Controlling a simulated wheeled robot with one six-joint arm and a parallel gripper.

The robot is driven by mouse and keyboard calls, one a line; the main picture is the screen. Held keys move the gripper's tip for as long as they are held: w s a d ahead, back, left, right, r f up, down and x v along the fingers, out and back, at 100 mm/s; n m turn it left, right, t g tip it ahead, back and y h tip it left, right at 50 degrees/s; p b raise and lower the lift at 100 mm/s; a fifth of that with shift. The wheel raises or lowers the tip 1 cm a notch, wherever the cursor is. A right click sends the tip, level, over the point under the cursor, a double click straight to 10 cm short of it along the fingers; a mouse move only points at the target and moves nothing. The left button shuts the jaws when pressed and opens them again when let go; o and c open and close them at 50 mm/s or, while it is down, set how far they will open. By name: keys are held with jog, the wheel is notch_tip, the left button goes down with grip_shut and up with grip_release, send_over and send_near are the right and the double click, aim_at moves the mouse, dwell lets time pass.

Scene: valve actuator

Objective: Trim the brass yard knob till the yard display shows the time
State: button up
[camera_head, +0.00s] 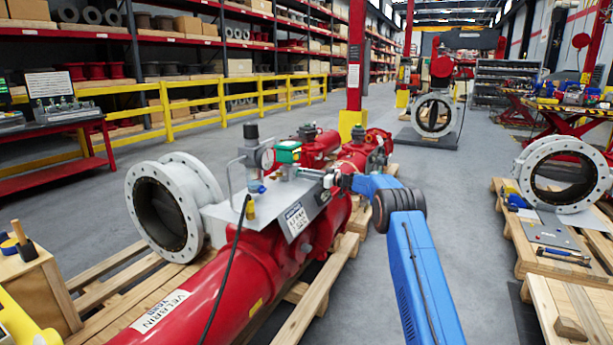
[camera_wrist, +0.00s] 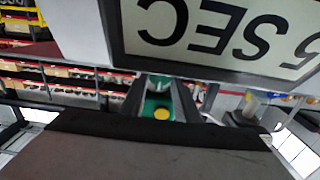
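The red valve actuator (camera_head: 205,300) lies on wooden pallets, with a grey metal bracket (camera_head: 270,205) on top. A small brass-coloured fitting (camera_head: 250,211) shows at the bracket's near side. A green box (camera_head: 287,152) sits behind the bracket; I cannot read any display on it. A white label plate (camera_head: 296,219) is on the bracket's slanted face. My gripper (camera_head: 330,181) is beside the bracket's right end. In the wrist view, the gripper fingers (camera_wrist: 161,98) are apart, with green and a round yellow spot (camera_wrist: 162,113) visible between them. A plate reading "5 SEC" (camera_wrist: 225,25) appears upside down and close.
A grey flanged ring (camera_head: 165,205) stands at the actuator's left. A black cable (camera_head: 225,270) hangs over the red cylinder. Another ring (camera_head: 563,172) and tools are on a pallet at right. The floor aisle behind is clear; a yellow rail (camera_head: 225,98) stands at back left.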

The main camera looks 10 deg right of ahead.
grip_shut()
jog(key=shift+m, duration=2.3)
grip_release()
jog(key=shift+d, duration=0.15)
jog(key=v, duration=1.7)
